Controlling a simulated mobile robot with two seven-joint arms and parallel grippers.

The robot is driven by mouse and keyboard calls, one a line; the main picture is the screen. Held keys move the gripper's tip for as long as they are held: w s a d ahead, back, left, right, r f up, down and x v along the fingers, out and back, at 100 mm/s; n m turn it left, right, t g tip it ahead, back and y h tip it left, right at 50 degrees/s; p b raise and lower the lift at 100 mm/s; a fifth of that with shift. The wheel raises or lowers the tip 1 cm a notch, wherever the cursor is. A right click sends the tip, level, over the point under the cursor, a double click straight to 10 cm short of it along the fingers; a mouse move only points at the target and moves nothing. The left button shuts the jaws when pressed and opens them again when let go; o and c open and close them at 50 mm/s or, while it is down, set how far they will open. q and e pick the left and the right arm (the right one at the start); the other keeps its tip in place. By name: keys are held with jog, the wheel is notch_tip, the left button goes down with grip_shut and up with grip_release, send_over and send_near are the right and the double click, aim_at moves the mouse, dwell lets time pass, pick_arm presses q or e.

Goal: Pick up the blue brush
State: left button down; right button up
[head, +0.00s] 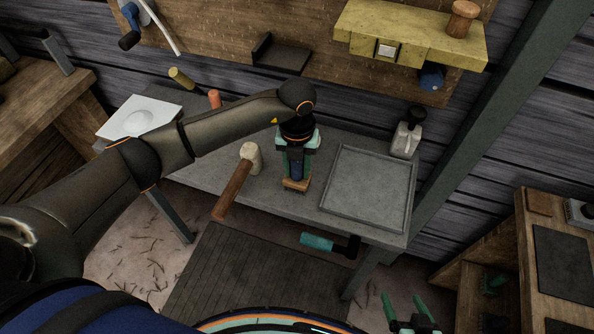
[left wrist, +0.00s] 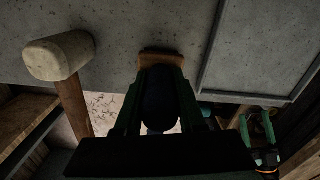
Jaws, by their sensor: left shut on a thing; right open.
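The blue brush (head: 296,172) has a dark blue handle and a brown wooden block at its lower end. My left gripper (head: 296,166) is shut on its handle, over the front part of the grey table (head: 226,160). In the left wrist view the brush (left wrist: 160,98) stands between the green fingers, its wooden block showing beyond them. Whether the block touches the table I cannot tell. My right gripper (head: 408,308) is open and empty, low at the front right, away from the table. It also shows in the left wrist view (left wrist: 257,128).
A mallet (head: 250,155) lies left of the brush, its handle over the table's front edge. A grey tray (head: 368,188) is to the right, with a bottle (head: 406,138) behind it. A teal-handled tool (head: 318,242) shows by the front edge. A yellow shelf (head: 410,32) hangs behind.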

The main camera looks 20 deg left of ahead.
pick_arm(q)
jog(key=shift+r, duration=0.7)
jog(key=s+d+r+b, duration=0.1)
jog(key=s+d+r, duration=0.3)
jog(key=s+r, duration=0.7)
jog(key=shift+s+r, duration=0.25)
jog(key=shift+s, duration=0.95)
jog(key=shift+d, duration=0.1)
jog(key=c, duration=1.1)
grip_release()
grip_shut()
